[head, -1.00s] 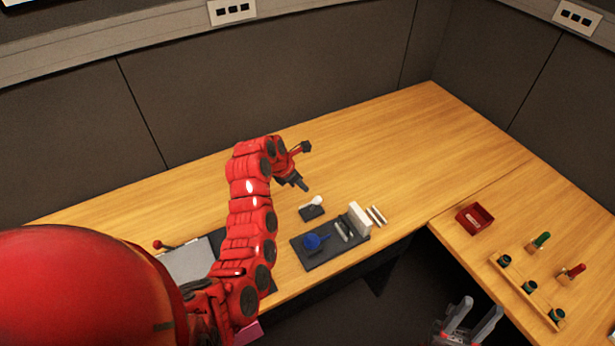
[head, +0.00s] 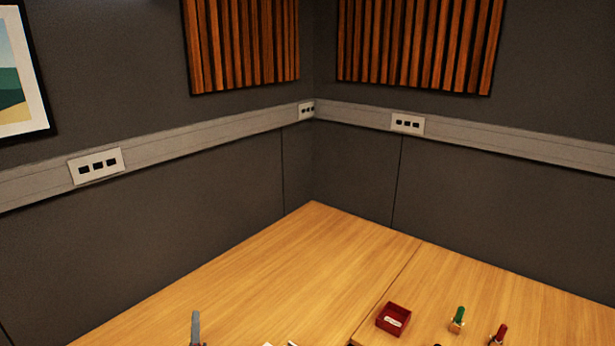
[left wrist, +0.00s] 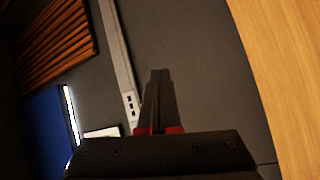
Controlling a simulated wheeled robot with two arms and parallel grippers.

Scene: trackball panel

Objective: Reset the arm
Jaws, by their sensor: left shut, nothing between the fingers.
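In the head view only the tip of my left gripper (head: 196,326) shows, upright at the bottom edge, left of centre. The rest of that arm is below the picture. In the left wrist view my left gripper's dark fingers (left wrist: 160,74) lie together, shut and empty. They point toward the dark grey wall (left wrist: 200,60) and touch nothing. The trackball panel is out of view. My right gripper is not in view.
The wooden desk (head: 290,265) is clear toward its far corner. At the bottom right are a small red box (head: 393,319), a green-topped peg (head: 458,318) and a red-topped peg (head: 499,335). Grey walls with a socket rail (head: 240,130) stand behind.

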